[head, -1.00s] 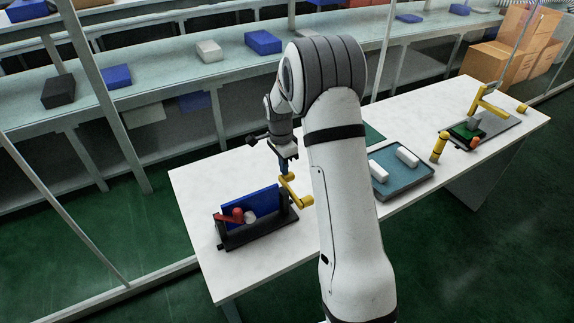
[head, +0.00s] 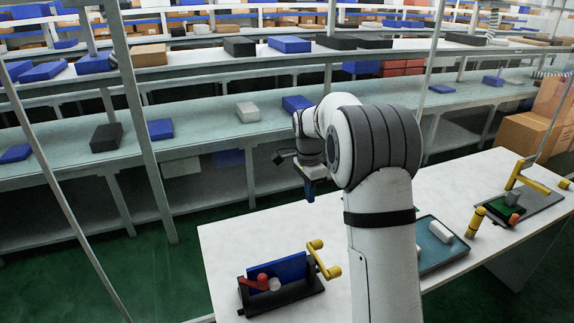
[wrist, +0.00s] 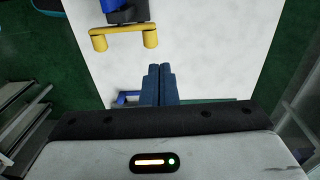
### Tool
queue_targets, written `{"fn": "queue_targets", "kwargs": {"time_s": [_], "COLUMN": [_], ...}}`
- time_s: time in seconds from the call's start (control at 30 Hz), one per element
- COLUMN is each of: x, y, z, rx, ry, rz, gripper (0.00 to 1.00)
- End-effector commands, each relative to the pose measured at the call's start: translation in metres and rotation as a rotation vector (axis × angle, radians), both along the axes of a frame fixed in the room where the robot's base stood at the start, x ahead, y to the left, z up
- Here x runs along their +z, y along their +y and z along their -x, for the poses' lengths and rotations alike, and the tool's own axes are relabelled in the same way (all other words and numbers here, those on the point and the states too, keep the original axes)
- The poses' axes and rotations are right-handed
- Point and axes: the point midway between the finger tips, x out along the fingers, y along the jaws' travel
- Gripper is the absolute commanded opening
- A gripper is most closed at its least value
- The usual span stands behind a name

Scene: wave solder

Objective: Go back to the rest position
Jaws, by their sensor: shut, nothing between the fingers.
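My gripper (head: 309,191) hangs from my arm above the back left part of the white table (head: 226,238). In the wrist view its blue fingers (wrist: 158,84) are together with nothing between them. A black fixture (head: 290,293) holding a blue plate (head: 277,268) stands on the table in front of and below the gripper. The yellow handle also shows in the wrist view (wrist: 124,30), apart from the fingers. My arm hides part of the table's middle.
A blue-grey tray (head: 455,250) with a white block (head: 440,232) sits right of my arm. A yellow-and-black cylinder (head: 475,222) and a second fixture with a yellow clamp (head: 514,175) stand further right. Shelves with boxes run behind the table. The air around the gripper looks clear.

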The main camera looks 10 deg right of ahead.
Motion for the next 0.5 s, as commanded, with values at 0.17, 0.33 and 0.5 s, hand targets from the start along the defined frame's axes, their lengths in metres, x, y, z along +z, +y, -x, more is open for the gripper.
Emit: {"fn": "queue_targets", "kwargs": {"time_s": [0.17,0.33,0.5], "x": [0.019,0.054,0.076], "y": [0.001,0.004,0.007], "z": [0.02,0.075,0.138], "rx": [0.085,0.313,0.562], "ry": [-0.02,-0.07,-0.12], "rz": [-0.006,-0.014,-0.009], "gripper": [0.0,0.0,0.0]}}
